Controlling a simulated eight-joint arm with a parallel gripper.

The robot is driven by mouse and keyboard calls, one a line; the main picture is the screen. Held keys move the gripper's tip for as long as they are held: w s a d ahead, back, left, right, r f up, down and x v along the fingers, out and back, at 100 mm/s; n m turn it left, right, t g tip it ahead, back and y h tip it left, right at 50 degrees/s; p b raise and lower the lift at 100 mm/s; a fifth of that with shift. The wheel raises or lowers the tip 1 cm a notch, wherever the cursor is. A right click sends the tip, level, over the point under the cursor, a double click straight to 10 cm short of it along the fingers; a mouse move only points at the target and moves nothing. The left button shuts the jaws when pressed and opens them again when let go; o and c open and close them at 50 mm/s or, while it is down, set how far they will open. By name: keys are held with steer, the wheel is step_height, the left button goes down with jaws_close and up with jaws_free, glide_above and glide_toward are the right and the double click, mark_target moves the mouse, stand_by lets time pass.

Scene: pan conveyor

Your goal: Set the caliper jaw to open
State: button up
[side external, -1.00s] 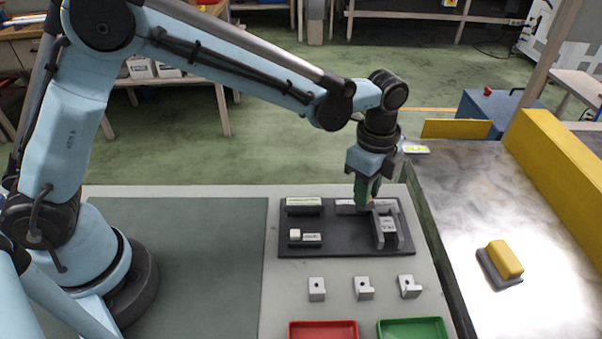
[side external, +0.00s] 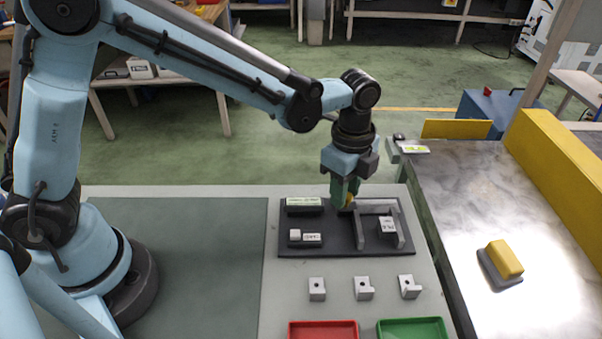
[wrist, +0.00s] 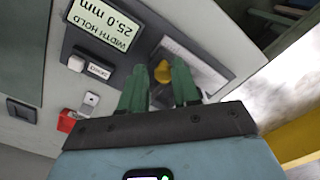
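The caliper has a grey rail and two jaws on a dark plate (side external: 340,245). Its left, sliding jaw (side external: 359,232) stands well apart from the right jaw (side external: 400,232). A light labelled block (side external: 387,227) sits beside the right jaw, with a clear gap to the sliding jaw. A yellow knob (wrist: 163,72) is at the sliding jaw's back end. My gripper (side external: 345,202) is down at this knob, its green fingers on either side; they appear closed on it in the wrist view (wrist: 160,75).
A small switch unit (side external: 305,238) is on the plate. Several grey brackets (side external: 363,288) stand in front, then a red tray (side external: 323,331) and a green tray (side external: 412,330). A yellow-topped piece (side external: 504,259) lies on the conveyor (side external: 540,300) at right.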

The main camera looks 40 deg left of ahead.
steer(key=o, duration=0.3)
step_height(320, 180, up, 12)
steer(key=shift+r, duration=0.1)
stand_by(0.6)
steer(key=shift+a, duration=0.1)
steer(key=s+a+f+n+t, duration=0.1)
steer(key=s+a+n+t, duration=0.1)
steer(key=a+n, duration=0.3)
steer(key=s+a+f+n+t, duration=0.1)
steer(key=s+a+n+t, duration=0.1)
steer(key=s+a+n, duration=0.3)
steer(key=s+a+n+t, duration=0.3)
steer(key=a+n, duration=0.3)
steer(key=n, duration=0.2)
steer(key=shift+s+a+f, duration=0.25)
steer(key=shift+a+f, duration=0.05)
steer(key=shift+f, duration=0.1)
